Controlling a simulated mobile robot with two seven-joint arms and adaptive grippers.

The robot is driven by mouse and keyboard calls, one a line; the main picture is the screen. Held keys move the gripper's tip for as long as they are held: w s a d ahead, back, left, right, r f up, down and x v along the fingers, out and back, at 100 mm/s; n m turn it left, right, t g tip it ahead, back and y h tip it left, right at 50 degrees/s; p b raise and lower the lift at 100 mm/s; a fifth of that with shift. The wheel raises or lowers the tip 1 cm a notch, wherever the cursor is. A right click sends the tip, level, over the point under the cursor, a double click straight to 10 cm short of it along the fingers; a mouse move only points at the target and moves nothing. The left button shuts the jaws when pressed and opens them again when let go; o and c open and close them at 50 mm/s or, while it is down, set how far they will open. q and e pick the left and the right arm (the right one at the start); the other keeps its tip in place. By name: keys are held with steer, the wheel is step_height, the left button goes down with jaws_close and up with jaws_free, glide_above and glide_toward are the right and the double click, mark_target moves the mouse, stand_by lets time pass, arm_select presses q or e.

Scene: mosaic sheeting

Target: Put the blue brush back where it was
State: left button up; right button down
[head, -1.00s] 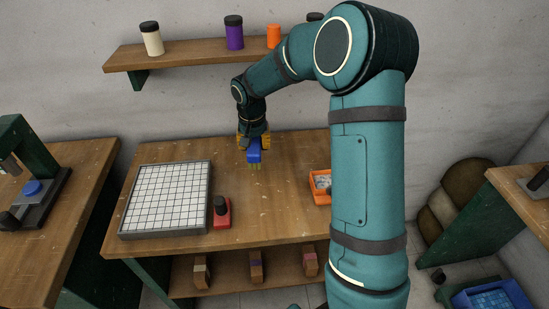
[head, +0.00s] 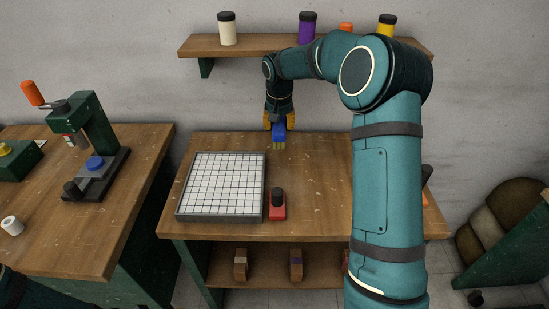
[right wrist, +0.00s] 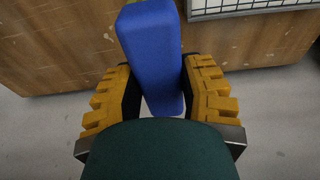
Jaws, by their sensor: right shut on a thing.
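The blue brush (head: 279,135) is in my right gripper (head: 280,122), bristles down, near the back of the middle table, behind and right of the white gridded tray (head: 221,187). In the right wrist view its blue body (right wrist: 152,55) lies between the two yellow fingers (right wrist: 160,95), which are shut on it. The brush appears to be above the tabletop (head: 315,185); the exact gap is hard to judge. My left gripper is out of view.
A red block with a black knob (head: 278,205) stands just right of the gridded tray. A shelf (head: 265,45) with several capped jars is on the wall behind. A green press (head: 90,135) stands on the left table. The tabletop right of the brush is bare up to my arm.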

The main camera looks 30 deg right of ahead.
step_height(320, 180, down, 4)
steer(key=shift+d+f+b, duration=0.1)
steer(key=shift+f+b, duration=0.05)
steer(key=shift+b, duration=0.3)
steer(key=shift+f+b, duration=0.45)
steer(key=shift+f, duration=2.15)
steer(key=shift+f, duration=0.2)
steer(key=c, duration=0.6)
jaws_free()
steer(key=shift+r, duration=0.1)
steer(key=shift+r, duration=0.25)
steer(key=r, duration=0.4)
steer(key=s+r+p, duration=0.1)
steer(key=r, duration=0.2)
steer(key=a+r+p, duration=0.1)
steer(key=r, duration=0.3)
steer(key=shift+s+r, duration=0.3)
